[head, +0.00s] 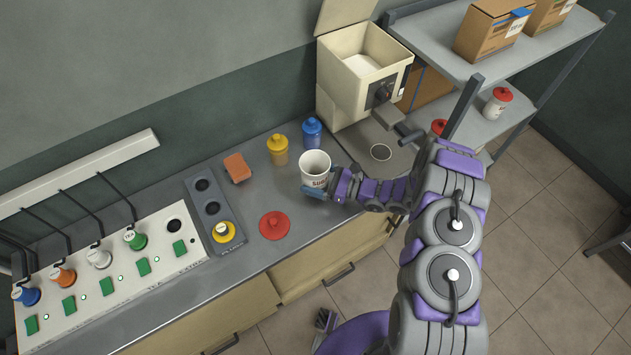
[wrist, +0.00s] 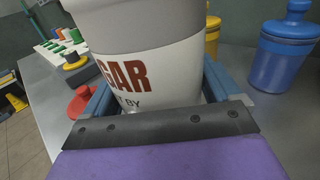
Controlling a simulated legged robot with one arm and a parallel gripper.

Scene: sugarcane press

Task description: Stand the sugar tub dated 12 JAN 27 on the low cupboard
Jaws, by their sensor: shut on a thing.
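My gripper (head: 322,191) is shut on a white sugar tub (head: 315,168) at the counter, left of the dispenser. The tub is upright and open at the top. In the wrist view the tub (wrist: 155,65) fills the space between the blue fingers, with "GAR" and "BY" showing in part. Its date is not visible. I cannot tell whether its base touches the counter. A red lid (head: 274,225) lies on the counter to its left. A white tub with a red lid (head: 497,102) stands on the rack's lower shelf; its date is too small to read.
A yellow-lidded jar (head: 278,150) and blue jar (head: 312,133) stand behind the tub. A dispenser (head: 362,75) stands to the right. An orange sponge (head: 237,167), grey tray (head: 209,215) and switch panel (head: 110,265) lie left. Another red lid (head: 438,126) shows behind my arm.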

